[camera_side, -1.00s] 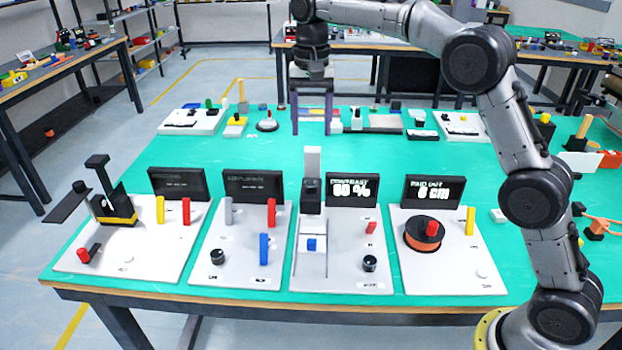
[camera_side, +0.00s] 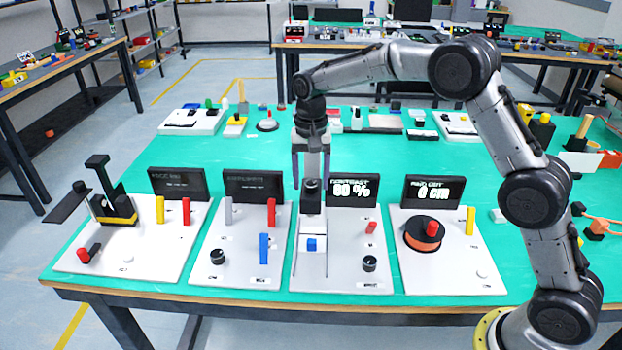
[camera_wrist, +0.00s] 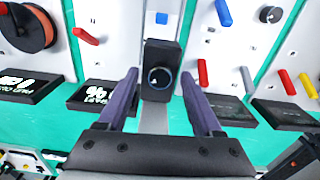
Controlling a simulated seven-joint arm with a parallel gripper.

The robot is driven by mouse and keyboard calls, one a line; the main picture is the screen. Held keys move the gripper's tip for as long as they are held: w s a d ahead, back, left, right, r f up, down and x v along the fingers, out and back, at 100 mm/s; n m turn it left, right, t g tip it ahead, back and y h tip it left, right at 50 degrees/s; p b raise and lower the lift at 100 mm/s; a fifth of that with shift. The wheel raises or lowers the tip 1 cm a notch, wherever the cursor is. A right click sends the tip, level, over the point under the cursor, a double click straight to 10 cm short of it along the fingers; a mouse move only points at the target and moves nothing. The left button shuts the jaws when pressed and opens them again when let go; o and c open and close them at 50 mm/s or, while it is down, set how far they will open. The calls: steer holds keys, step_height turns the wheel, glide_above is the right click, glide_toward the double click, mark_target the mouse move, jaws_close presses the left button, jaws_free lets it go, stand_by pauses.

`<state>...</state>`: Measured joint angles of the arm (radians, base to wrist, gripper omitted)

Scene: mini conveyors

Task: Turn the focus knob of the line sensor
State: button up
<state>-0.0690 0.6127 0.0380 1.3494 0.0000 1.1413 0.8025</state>
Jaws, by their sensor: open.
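The line sensor is a black box (camera_side: 312,196) at a pale upright post on the third white board from the left. In the wrist view its black body (camera_wrist: 160,58) shows a round dark knob (camera_wrist: 159,77) with a light rim on the face toward the camera. I take this to be the focus knob. My gripper (camera_side: 311,182) hangs over the sensor, fingers down. In the wrist view the two purple fingers of my gripper (camera_wrist: 159,84) are apart, one on each side of the knob, with nothing held. Contact cannot be told.
A contrast display (camera_side: 352,190) stands right of the sensor. The board also carries a blue block (camera_side: 311,245), a red lever (camera_side: 371,227) and a black knob (camera_side: 370,263). A neighbouring board has an orange reel (camera_side: 422,238); another has a blue lever (camera_side: 264,248).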

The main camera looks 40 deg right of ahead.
steer(key=shift+f, duration=0.1)
jaws_close()
stand_by(0.3)
steer(key=shift+m, duration=2.9)
jaws_free()
